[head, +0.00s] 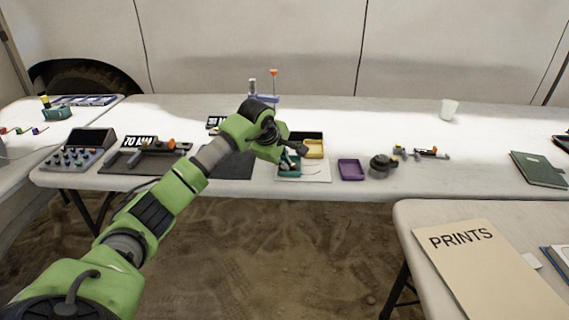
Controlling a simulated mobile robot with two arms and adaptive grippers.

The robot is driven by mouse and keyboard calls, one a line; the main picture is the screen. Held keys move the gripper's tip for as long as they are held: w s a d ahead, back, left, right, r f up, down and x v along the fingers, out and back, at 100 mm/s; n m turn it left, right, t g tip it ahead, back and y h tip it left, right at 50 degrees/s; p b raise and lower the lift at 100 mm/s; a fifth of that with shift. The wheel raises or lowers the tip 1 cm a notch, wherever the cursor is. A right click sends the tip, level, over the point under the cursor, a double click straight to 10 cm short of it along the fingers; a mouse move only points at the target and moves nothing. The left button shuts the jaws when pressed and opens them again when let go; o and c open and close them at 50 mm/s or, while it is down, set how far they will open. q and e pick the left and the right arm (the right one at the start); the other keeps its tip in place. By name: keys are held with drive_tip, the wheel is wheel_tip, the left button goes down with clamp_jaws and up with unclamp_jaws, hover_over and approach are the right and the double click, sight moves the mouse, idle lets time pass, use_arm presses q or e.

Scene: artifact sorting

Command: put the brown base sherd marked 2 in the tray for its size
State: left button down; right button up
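My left gripper (296,150) reaches in from the left on its green arm. It hangs over the small trays on the long table, close above the teal tray (289,171). Its fingers are small and dark here, and I cannot tell whether they are open or hold anything. A yellow tray (315,156) sits just right of the gripper and a purple tray (351,170) stands farther right. I cannot make out the brown base sherd marked 2; the gripper and wrist cover part of the trays. My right gripper is not in view.
A dark round object (379,167) stands right of the purple tray. A grey control box (85,148) and a black mat with tools lie at left. A white cup (449,109) stands at the back right. A PRINTS folder (490,275) lies on the nearer table. The table's right middle has free room.

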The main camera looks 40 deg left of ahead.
use_arm(q)
drive_tip(key=c, duration=2.3)
unclamp_jaws()
